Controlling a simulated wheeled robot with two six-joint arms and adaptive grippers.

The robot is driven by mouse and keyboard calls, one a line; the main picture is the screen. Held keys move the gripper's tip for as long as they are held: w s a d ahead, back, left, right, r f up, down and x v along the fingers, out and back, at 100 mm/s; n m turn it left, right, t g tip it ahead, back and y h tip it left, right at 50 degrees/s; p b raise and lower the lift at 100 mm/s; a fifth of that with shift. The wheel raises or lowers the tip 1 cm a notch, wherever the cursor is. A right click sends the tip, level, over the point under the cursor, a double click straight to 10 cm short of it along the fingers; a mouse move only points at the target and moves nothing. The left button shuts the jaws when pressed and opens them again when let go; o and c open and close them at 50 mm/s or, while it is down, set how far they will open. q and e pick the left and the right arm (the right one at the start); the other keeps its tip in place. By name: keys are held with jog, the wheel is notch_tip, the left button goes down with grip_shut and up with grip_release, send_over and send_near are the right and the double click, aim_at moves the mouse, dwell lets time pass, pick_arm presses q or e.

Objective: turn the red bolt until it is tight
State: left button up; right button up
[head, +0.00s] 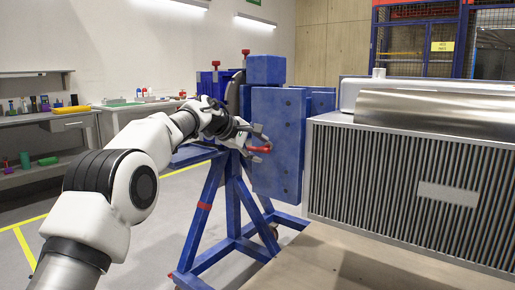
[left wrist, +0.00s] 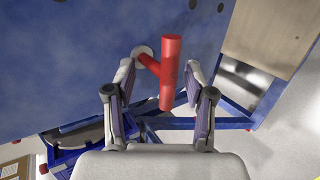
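The red bolt (head: 261,149) sticks out of the side face of the blue jig (head: 277,170). In the left wrist view the bolt (left wrist: 171,70) has a T-shaped red handle, with its crossbar near upright and its short stem running to a pale round collar on the blue face. My left gripper (head: 257,142) is at the bolt. In the left wrist view its two fingers (left wrist: 160,78) stand apart on either side of the handle, with visible gaps, so it is open. My right gripper is not in view.
A large grey ribbed unit (head: 408,190) stands right of the jig. Two more red-topped parts (head: 245,53) (head: 216,65) rise at the jig's top. The jig stands on a blue frame (head: 235,215). A workbench (head: 60,114) with small items is at the left wall.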

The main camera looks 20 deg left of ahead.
pick_arm(q)
jog(key=v, duration=1.2)
